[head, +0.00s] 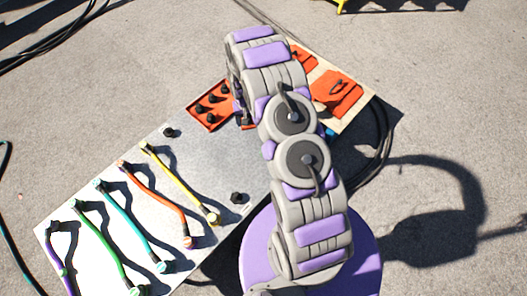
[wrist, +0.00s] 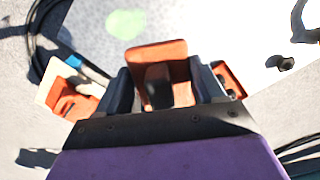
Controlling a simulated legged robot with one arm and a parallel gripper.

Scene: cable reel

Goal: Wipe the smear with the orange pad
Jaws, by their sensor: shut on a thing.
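My gripper (wrist: 162,84) is shut on the orange pad (wrist: 157,54), which stands between the two dark fingers in the wrist view. The smear (wrist: 127,24) is a pale green patch on the light speckled panel, beyond the pad and slightly left of it. A gap shows between pad and smear in the picture; the pad's height over the panel is hard to tell. In the head view my arm hides the smear and the pad, and my gripper is mostly hidden behind it.
The metal panel (head: 190,130) carries several coloured cables (head: 150,189) and black knobs (head: 238,198). An orange tray (head: 206,119) with black pegs lies near my gripper. A pale board (head: 360,103) with orange pieces (head: 337,91) is right of my arm. Black cable (head: 383,150) lies beyond it.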

